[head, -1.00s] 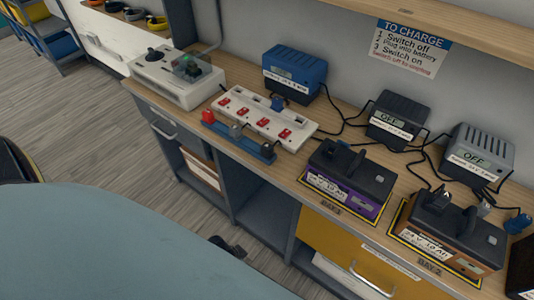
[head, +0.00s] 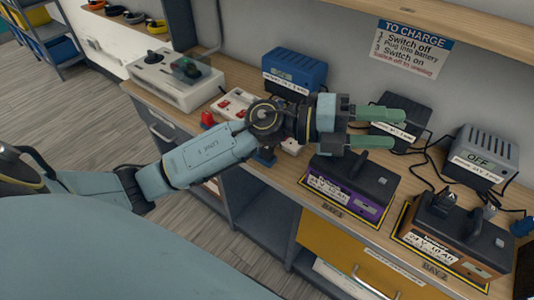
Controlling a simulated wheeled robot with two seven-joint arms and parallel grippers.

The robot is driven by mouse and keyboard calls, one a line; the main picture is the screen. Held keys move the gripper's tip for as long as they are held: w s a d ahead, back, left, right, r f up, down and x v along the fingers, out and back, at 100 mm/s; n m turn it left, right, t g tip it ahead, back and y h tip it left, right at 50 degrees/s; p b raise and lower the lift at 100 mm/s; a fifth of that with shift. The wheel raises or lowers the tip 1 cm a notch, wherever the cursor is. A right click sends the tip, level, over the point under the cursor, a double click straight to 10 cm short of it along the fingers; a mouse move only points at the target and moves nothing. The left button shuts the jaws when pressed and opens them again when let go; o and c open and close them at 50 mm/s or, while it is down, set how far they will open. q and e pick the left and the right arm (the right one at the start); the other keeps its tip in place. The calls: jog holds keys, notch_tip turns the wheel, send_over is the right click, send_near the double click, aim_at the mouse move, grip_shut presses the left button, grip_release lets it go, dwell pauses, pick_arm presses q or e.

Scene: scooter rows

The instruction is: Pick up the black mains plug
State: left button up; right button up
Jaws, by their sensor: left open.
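My left gripper (head: 412,131) is open and empty, its two green fingers pointing right above the bench, in front of the grey chargers. A blue plug rack (head: 264,158) shows only in part below my left wrist. A red plug (head: 207,118) stands at its left end. The black mains plug cannot be made out now; the arm covers most of the rack, where a dark plug stood at the right end earlier. The white socket strip (head: 230,104) with red switches is partly covered too. My right gripper is out of view.
Battery packs stand in bay 1 (head: 350,187) and bay 2 (head: 455,232). Behind are a blue charger (head: 294,74), a dark grey charger (head: 398,117) and a grey charger (head: 482,155), with black cables. A white device (head: 175,80) stands left. An upper shelf overhangs the bench.

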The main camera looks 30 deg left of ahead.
pick_arm(q)
notch_tip(320, 180, down, 6)
jog(key=a+f+m+g+y, duration=0.1)
jog(key=a+m+g+y, duration=0.1)
jog(key=m+g+y, duration=0.25)
jog(key=n+g+y, duration=0.1)
jog(key=g+y, duration=0.1)
jog(key=y, duration=1.2)
send_over(267, 148)
notch_tip(267, 148, down, 4)
jog(key=f, duration=0.7)
jog(key=shift+s+a+b, duration=0.3)
jog(key=shift+a, duration=0.05)
jog(key=shift+w+d+f, duration=0.1)
jog(key=shift+f, duration=0.9)
jog(key=shift+w+d+f, duration=0.1)
jog(key=shift+w+f, duration=0.05)
jog(key=shift+f, duration=0.85)
jog(key=shift+w+d+f, duration=0.1)
jog(key=shift+f, duration=0.9)
jog(key=shift+c, duration=0.4)
jog(key=c, duration=1)
jog(key=shift+r, duration=0.1)
